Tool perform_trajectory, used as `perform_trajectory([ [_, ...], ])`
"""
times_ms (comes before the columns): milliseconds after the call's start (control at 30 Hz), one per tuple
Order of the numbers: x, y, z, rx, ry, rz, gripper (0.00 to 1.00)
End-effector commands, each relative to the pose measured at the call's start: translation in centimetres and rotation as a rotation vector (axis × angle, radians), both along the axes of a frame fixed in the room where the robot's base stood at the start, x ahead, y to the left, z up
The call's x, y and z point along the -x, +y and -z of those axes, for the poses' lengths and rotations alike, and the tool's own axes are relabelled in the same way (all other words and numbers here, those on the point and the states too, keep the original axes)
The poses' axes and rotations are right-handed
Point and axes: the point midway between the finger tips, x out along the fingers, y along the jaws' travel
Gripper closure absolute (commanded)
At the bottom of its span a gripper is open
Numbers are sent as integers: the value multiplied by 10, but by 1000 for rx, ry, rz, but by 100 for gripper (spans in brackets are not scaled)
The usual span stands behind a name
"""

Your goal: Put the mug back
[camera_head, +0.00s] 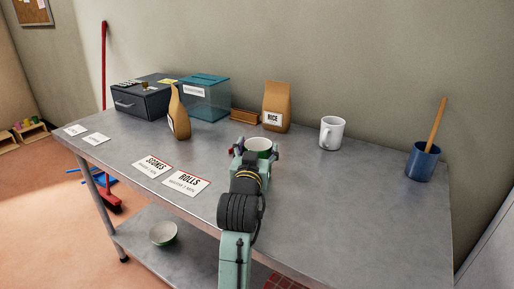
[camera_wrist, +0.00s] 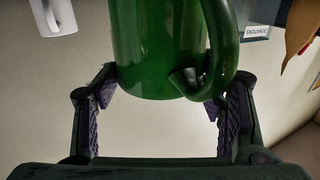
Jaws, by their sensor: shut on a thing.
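A green mug (camera_head: 258,143) with a pale inside is between the fingers of my gripper (camera_head: 256,153), over the middle of the table. In the wrist view the green mug (camera_wrist: 158,50) fills the top middle, with its handle (camera_wrist: 222,45) to the right. My gripper (camera_wrist: 162,95) is shut on it, one finger on each side. Whether the mug touches the table is hidden by my arm. A white mug (camera_head: 331,134) stands apart on the table to the right; part of it shows in the wrist view (camera_wrist: 55,15).
Cards for scones (camera_head: 152,166) and rolls (camera_head: 186,182) lie left. A bowl (camera_head: 163,234) sits on the lower shelf.

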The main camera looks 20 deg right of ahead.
Motion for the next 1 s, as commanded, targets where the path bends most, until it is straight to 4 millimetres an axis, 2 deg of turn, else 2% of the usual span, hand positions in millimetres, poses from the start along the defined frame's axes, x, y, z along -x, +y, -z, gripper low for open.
perform_trajectory([
  [433,1,0,7,2,-4,0,97],
  [467,0,0,7,1,-2,0,35],
  [767,0,0,6,1,-2,0,16],
  [1000,0,0,6,1,-2,0,16],
])
